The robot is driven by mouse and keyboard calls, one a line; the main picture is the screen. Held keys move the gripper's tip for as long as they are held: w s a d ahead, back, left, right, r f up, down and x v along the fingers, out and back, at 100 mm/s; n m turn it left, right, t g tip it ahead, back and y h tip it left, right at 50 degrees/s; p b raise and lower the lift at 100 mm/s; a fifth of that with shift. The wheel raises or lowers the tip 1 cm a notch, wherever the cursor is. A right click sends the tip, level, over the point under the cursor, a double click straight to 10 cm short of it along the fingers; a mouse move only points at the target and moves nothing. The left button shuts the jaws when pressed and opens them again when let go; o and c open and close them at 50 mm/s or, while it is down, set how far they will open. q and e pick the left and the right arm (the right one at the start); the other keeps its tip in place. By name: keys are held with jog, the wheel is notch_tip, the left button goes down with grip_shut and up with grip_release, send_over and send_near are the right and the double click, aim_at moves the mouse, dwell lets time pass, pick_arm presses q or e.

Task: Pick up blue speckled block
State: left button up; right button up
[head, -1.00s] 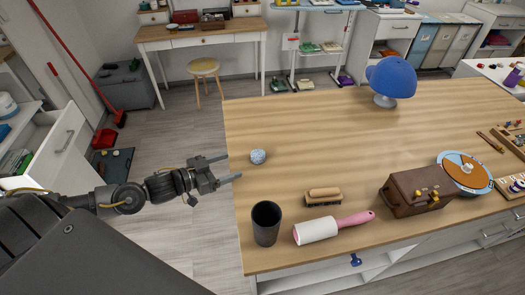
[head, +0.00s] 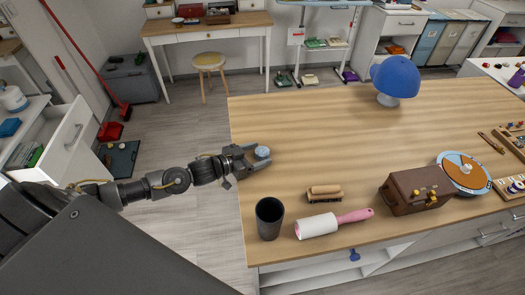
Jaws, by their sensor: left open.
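The blue speckled block (head: 262,152) is a small, light blue, rounded piece near the left edge of the wooden table (head: 330,135). My left gripper (head: 260,158) comes in from the left at the table's edge. Its jaws are open, with one finger on each side of the block. Whether the fingers touch the block cannot be told. My right gripper is not in view.
A brown box (head: 416,190) is to the right. A blue cap (head: 396,76) on a stand is at the back. The table's middle is clear.

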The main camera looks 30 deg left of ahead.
pick_arm(q)
jog(key=shift+w+d, duration=0.2)
jog(key=shift+w, duration=0.05)
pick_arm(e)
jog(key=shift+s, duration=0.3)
pick_arm(q)
jog(key=shift+c, duration=0.3)
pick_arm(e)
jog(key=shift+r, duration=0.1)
pick_arm(q)
jog(key=c, duration=1)
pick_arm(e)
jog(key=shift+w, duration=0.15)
pick_arm(q)
jog(key=shift+c, duration=0.2)
